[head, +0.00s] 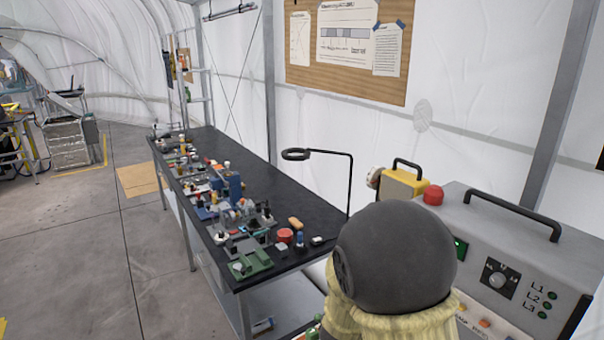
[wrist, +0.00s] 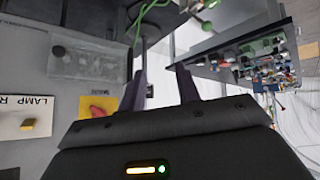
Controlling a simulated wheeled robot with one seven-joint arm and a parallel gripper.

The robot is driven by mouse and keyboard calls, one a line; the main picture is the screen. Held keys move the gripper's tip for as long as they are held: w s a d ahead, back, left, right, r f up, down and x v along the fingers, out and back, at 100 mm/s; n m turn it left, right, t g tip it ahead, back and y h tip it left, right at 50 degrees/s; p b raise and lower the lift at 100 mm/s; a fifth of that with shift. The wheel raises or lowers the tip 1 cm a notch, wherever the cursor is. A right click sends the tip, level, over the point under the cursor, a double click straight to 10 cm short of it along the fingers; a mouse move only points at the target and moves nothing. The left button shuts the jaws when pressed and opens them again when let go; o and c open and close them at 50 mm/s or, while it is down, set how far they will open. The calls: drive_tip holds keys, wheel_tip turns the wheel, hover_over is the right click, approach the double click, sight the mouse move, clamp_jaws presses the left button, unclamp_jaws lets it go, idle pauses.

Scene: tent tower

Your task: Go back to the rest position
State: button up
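My gripper (wrist: 161,75) shows in the wrist view with two dark fingers apart and a clear gap between them. Nothing is held between the fingers. A grey panel is to the left of the fingers, with a "LAMP R" label plate (wrist: 27,102) and a red and yellow switch (wrist: 98,109). Whether the left finger touches the panel I cannot tell. In the head view my arm's dark round joint and cream cover fill the lower middle, and my gripper is hidden.
A black workbench (head: 290,258) crowded with small parts runs along the tent wall. A grey control box (head: 510,240) with a red button (head: 433,195) stands close to my arm at right.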

drive_tip(key=s+d+r+g+y, duration=0.1)
drive_tip(key=s+d+g, duration=0.1)
drive_tip(key=s, duration=0.6)
drive_tip(key=s+d+r+n+g+y, duration=0.1)
drive_tip(key=s+r+g, duration=0.1)
drive_tip(key=s, duration=0.6)
drive_tip(key=shift+d+r+g+y, duration=0.2)
drive_tip(key=shift+d+g+y, duration=0.2)
drive_tip(key=shift+g, duration=0.5)
drive_tip(key=shift+w, duration=0.1)
drive_tip(key=shift+s, duration=0.2)
drive_tip(key=shift+w, duration=0.1)
